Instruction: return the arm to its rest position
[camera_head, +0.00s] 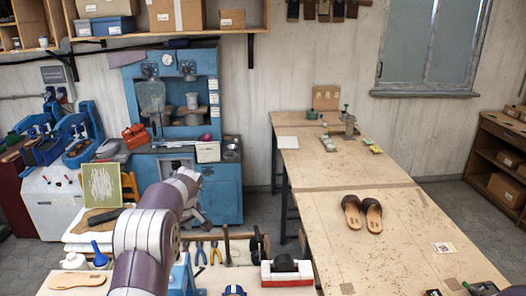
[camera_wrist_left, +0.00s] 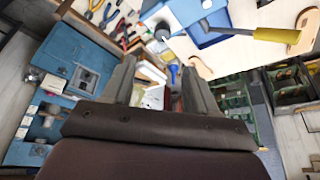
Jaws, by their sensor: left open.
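My left arm (camera_head: 147,230) rises from the bottom edge in the head view, left of centre, and bends over the tool bench. Its left gripper (camera_head: 202,217) is mostly hidden behind the wrist. In the left wrist view the gripper (camera_wrist_left: 159,68) has its two grey fingers apart, with nothing seen held between them. My right arm and gripper are in neither view.
A pair of brown sandals (camera_head: 372,215) lies on the long wooden table (camera_head: 320,250) at right. Hand tools (camera_head: 228,248) and a red-and-white box (camera_head: 287,272) are near the arm. A blue cabinet (camera_head: 213,190) stands behind; the table's middle is mostly clear.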

